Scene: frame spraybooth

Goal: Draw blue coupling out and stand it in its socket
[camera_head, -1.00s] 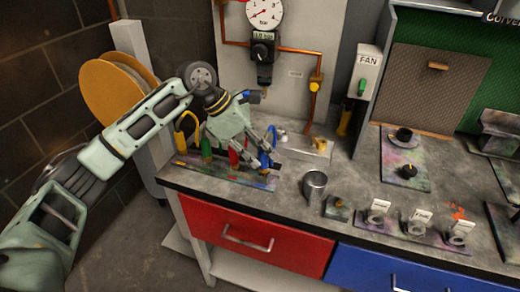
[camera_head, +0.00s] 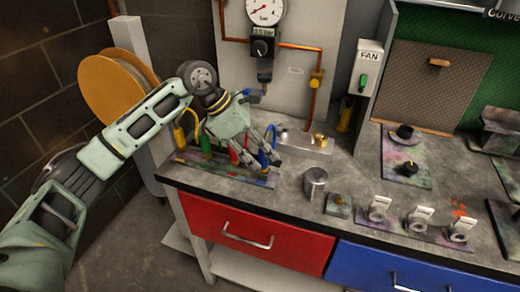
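The blue coupling (camera_head: 265,159) stands at the right end of the paint-stained rack (camera_head: 222,172) at the left of the bench. A blue hose (camera_head: 271,127) arches above it. My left gripper (camera_head: 264,164) reaches down over the rack, with its fingers at the blue coupling and partly hiding it. I cannot tell whether the fingers touch it. A metal block with a brass fitting (camera_head: 318,142) lies behind, to the right; I cannot tell which socket is the blue coupling's. My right gripper is not in view.
Yellow (camera_head: 179,138), green (camera_head: 206,147) and red (camera_head: 233,153) couplings stand close by in the rack. A metal cup (camera_head: 315,182) and several labelled holders (camera_head: 420,219) are to the right. A pressure gauge (camera_head: 265,10) and copper pipe (camera_head: 312,95) are behind.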

